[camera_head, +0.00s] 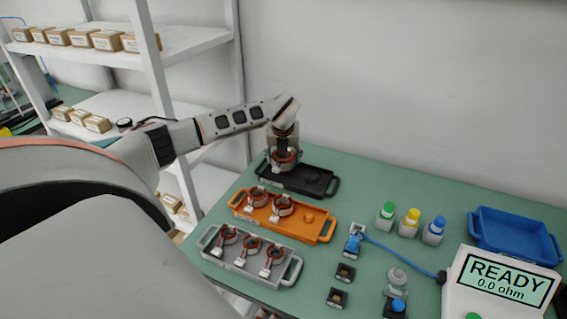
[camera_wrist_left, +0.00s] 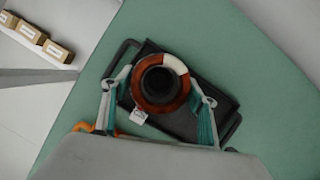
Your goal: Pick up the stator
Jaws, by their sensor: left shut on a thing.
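A copper-coloured stator (camera_head: 284,158) is at the left end of the black tray (camera_head: 318,190). It also shows in the left wrist view (camera_wrist_left: 147,100) as a ring with a dark centre and a white section. My left gripper (camera_head: 283,150) points down over the black tray and is shut on this stator, with a finger on each side of it in the left wrist view (camera_wrist_left: 160,97). Whether the stator touches the tray is hard to tell. Two more stators (camera_head: 283,206) sit in the orange tray (camera_head: 311,233), and several (camera_head: 272,258) in the grey tray (camera_head: 287,281). My right gripper is not in view.
Green, yellow and blue bottles (camera_head: 409,222) stand to the right of the trays. A blue bin (camera_head: 516,236) and a tester reading READY (camera_head: 500,285) are at the right. A white shelf (camera_head: 183,40) with boxes stands close on the left.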

